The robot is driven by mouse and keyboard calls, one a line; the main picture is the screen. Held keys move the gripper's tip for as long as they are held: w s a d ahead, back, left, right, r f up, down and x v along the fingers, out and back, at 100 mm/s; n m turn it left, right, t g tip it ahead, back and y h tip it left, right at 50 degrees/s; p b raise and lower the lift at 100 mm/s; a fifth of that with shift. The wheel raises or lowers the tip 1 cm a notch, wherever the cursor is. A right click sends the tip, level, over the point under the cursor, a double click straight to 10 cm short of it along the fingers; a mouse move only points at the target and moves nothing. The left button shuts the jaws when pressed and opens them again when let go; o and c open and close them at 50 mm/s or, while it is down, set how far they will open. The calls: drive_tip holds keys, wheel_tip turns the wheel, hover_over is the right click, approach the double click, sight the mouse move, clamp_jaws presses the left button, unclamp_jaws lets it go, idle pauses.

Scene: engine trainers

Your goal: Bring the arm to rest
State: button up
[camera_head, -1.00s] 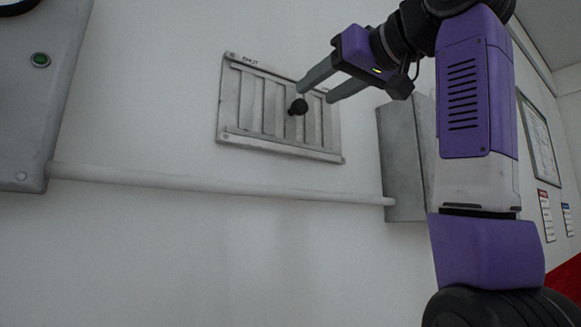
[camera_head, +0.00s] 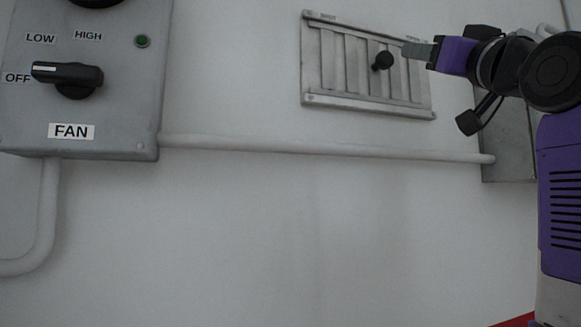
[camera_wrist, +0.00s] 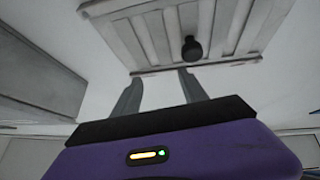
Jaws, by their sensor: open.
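My gripper (camera_head: 418,51) is at the upper right of the head view, seen side-on, in front of the right part of a grey slatted vent panel (camera_head: 326,60) on the wall. In the wrist view the two fingers of my gripper (camera_wrist: 158,85) stand apart with nothing between them. A black knob (camera_head: 382,61) sticks out from the vent's slats, left of the fingertips in the head view. In the wrist view the knob (camera_wrist: 191,49) lies beyond the fingertips, apart from them.
A grey fan control box (camera_head: 120,100) with a black switch (camera_head: 67,74) pointing to OFF and a green button (camera_head: 142,41) is on the left. A white pipe (camera_head: 300,147) runs along the wall to a grey box (camera_head: 510,150). The wall below is bare.

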drive_tip(key=w+d+f+m+h, duration=0.15)
drive_tip(key=w+f, duration=0.25)
drive_tip(key=f, duration=0.8)
drive_tip(key=s+f+m+h, duration=0.15)
drive_tip(key=s+f, duration=0.25)
drive_tip(key=f, duration=1.3)
drive_tip(key=s+f+h, duration=0.2)
drive_tip(key=s+f, duration=0.1)
drive_tip(key=f, duration=1.5)
drive_tip(key=s+a+f+g, duration=0.2)
drive_tip(key=s+a+f, duration=0.1)
drive_tip(key=s+f, duration=1.2)
drive_tip(key=s+f+g, duration=0.2)
drive_tip(key=s+f, duration=0.3)
drive_tip(key=s, duration=0.4)
drive_tip(key=s+a+f+n+g, duration=0.1)
drive_tip(key=s+f+g, duration=0.2)
drive_tip(key=s+f, duration=0.3)
drive_tip(key=s+a+f+g+y, duration=0.1)
drive_tip(key=s+f, duration=0.5)
drive_tip(key=s, duration=0.6)
drive_tip(key=shift+s+a+n+g+b, duration=0.2)
drive_tip(key=shift+n+g+b, duration=0.2)
drive_tip(key=shift+g, duration=0.3)
